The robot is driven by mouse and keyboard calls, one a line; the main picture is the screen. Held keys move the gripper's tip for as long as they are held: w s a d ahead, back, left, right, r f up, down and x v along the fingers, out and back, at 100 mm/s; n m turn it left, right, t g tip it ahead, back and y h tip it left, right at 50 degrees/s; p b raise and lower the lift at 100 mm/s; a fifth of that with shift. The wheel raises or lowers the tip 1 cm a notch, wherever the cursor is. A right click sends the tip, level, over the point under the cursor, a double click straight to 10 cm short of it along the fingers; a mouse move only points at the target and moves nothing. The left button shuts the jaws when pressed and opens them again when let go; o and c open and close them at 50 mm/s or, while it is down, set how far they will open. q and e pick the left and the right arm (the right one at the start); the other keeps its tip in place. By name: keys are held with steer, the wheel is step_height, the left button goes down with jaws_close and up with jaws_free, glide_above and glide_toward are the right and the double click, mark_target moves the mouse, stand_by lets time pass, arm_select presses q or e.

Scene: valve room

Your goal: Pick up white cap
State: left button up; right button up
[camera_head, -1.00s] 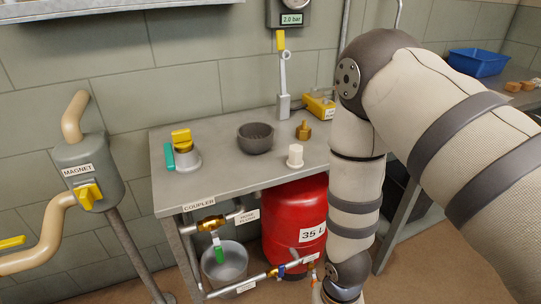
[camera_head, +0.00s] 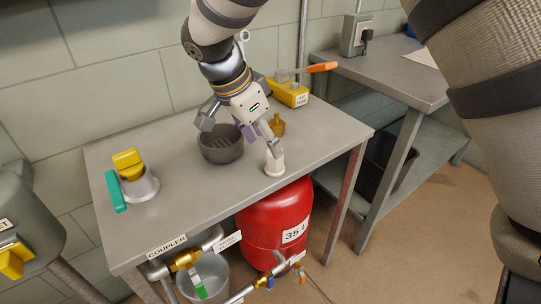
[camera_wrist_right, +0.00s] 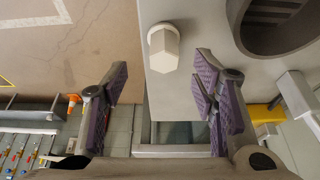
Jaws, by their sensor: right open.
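The white cap (camera_head: 274,165) stands upright near the front edge of the metal bench, partly covered by a finger of my right gripper in the head view. My right gripper (camera_head: 240,134) is over the bench, with one finger by the cap and the other beside the dark bowl. In the right wrist view, the cap (camera_wrist_right: 164,52) shows its faceted top. It lies ahead of the open, empty fingers of my right gripper (camera_wrist_right: 161,83), in line with the gap between them. My left gripper is not in view.
A yellow-and-green-handled part (camera_head: 139,186) is at the bench's left. A red tank (camera_head: 275,225) is below. The bench's front left is clear.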

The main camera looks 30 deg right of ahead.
mark_target(275, 162)
steer(key=x, duration=0.7)
steer(key=shift+w+d+r, duration=0.1)
steer(key=shift+w+d, duration=0.2)
steer(key=shift+d, duration=0.05)
steer(key=c, duration=1)
